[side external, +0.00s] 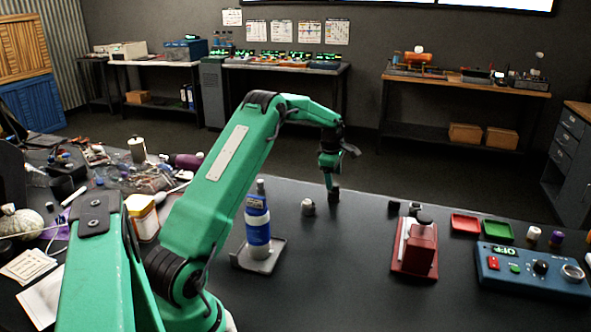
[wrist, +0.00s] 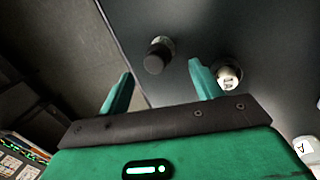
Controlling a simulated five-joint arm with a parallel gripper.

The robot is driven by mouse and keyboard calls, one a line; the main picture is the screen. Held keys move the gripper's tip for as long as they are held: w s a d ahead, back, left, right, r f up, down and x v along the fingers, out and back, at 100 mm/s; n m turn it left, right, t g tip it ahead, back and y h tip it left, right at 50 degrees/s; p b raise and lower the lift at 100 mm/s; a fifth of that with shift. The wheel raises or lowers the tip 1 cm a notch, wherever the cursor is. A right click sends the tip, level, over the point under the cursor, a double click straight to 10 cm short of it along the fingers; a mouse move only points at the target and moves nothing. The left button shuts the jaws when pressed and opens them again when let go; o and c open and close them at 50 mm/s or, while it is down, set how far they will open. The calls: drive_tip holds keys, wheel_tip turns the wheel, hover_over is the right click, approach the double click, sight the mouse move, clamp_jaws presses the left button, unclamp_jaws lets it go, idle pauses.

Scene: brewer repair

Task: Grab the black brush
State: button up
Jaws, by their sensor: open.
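My gripper (side external: 329,184) points down near the table's far edge, with its fingers spread and nothing between them in the wrist view (wrist: 160,70). A small dark cylinder (side external: 334,196) stands on the table just below the fingertips. In the wrist view this dark-topped cylinder (wrist: 158,56) shows just ahead of the gap between the fingers, with a paler lower part. It may be the black brush; I cannot make out bristles. A white piece with a dark top (side external: 308,208) stands to its left; in the wrist view a similar white piece (wrist: 229,75) is beside the right finger.
A blue-and-white bottle (side external: 257,222) stands on a grey holder (side external: 277,246). A red device (side external: 416,248), a red tray (side external: 466,223), a green tray (side external: 497,231) and a blue control box (side external: 532,272) are at right. Clutter covers the left side.

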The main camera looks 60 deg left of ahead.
sight(334, 185)
drive_tip(key=shift+f, duration=0.3)
drive_tip(key=shift+w+f, duration=0.1)
drive_tip(key=shift+x, duration=2.5)
drive_tip(key=shift+a, duration=0.15)
drive_tip(key=c, duration=1.1)
